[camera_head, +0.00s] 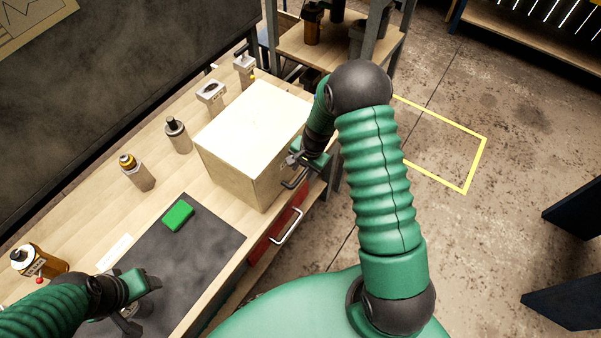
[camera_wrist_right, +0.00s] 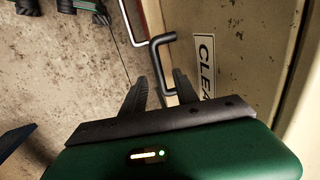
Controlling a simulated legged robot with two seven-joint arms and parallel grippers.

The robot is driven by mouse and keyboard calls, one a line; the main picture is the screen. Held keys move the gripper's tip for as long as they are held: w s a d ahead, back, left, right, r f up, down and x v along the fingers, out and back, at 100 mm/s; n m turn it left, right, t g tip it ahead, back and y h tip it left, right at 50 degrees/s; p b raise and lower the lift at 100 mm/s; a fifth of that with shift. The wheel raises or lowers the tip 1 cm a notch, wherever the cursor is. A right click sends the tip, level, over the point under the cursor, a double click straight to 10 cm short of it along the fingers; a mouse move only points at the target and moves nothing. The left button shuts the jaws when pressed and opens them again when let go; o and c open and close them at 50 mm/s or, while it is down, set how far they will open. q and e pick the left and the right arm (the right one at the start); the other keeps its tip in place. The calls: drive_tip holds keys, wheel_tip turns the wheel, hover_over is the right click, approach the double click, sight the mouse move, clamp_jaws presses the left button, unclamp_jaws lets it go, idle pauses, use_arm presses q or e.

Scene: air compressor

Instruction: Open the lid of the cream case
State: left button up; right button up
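The cream case (camera_head: 255,125) stands on the workbench with its lid shut. A dark bar handle (camera_wrist_right: 158,46) sticks out from its front, beside a label reading "CLEA…" (camera_wrist_right: 204,66). My right gripper (camera_head: 292,164) is at the case's front, by the handle. In the right wrist view my right gripper (camera_wrist_right: 160,84) has its fingers apart, with the handle's near end between or just beyond the tips; contact cannot be told. My left gripper (camera_head: 143,300) is over the dark mat at the lower left, its fingers apart and away from the case.
A green block (camera_head: 178,215) lies on the dark mat (camera_head: 200,255). Several bottles and cans, such as a spray can (camera_head: 178,135), stand behind and left of the case. A red drawer (camera_head: 270,238) with a metal handle is below the bench edge. Floor at right is open.

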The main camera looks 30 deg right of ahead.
sight(301, 175)
drive_tip(key=f, duration=0.3)
drive_tip(key=shift+w+d, duration=0.15)
drive_tip(key=shift+w, duration=0.05)
drive_tip(key=shift+f, duration=0.35)
drive_tip(key=shift+a, duration=0.3)
drive_tip(key=shift+a+r, duration=0.1)
drive_tip(key=c, duration=0.4)
clamp_jaws()
drive_tip(key=shift+d, duration=0.25)
drive_tip(key=shift+w+r, duration=0.1)
drive_tip(key=shift+w, duration=0.1)
